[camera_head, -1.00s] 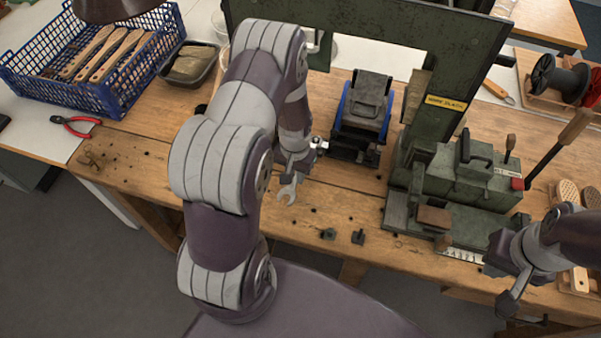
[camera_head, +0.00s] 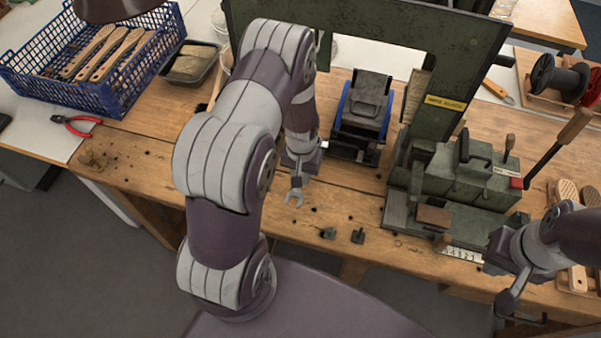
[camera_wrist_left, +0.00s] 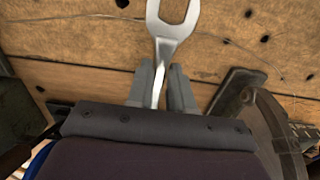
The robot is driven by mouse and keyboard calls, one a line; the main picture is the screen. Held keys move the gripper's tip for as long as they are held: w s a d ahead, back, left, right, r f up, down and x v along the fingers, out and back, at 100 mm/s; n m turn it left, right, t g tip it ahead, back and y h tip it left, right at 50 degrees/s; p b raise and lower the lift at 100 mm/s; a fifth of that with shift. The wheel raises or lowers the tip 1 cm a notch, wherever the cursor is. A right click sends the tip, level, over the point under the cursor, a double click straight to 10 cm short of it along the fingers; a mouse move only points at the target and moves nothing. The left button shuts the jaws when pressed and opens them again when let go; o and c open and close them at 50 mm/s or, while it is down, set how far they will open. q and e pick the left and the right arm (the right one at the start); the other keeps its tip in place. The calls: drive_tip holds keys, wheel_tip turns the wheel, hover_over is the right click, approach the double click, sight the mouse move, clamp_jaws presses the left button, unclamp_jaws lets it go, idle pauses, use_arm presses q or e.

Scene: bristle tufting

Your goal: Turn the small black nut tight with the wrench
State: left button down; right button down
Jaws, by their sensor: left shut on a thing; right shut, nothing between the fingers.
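My left gripper (camera_head: 297,181) is shut on a silver open-ended wrench (camera_head: 294,196), held near the bench to the left of the black and blue device (camera_head: 362,108). In the left wrist view the wrench (camera_wrist_left: 172,30) stands out from between the grey fingers of the left gripper (camera_wrist_left: 161,75), open jaw outward, over the wood. I cannot make out the small black nut for certain. My right gripper (camera_head: 494,264) is shut and empty at the right, by the front edge.
A green press (camera_head: 455,180) with a lever stands right of the device. A blue crate (camera_head: 60,85) of brushes, a black tray (camera_head: 190,62) and red pliers (camera_head: 76,125) lie at the left. Wire spools (camera_head: 566,78) are at the back right. The wood around the wrench is mostly clear.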

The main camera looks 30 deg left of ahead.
use_arm(q)
drive_tip(key=shift+r, duration=0.15)
drive_tip(key=shift+r+p, duration=2.75)
drive_tip(key=shift+r, duration=0.2)
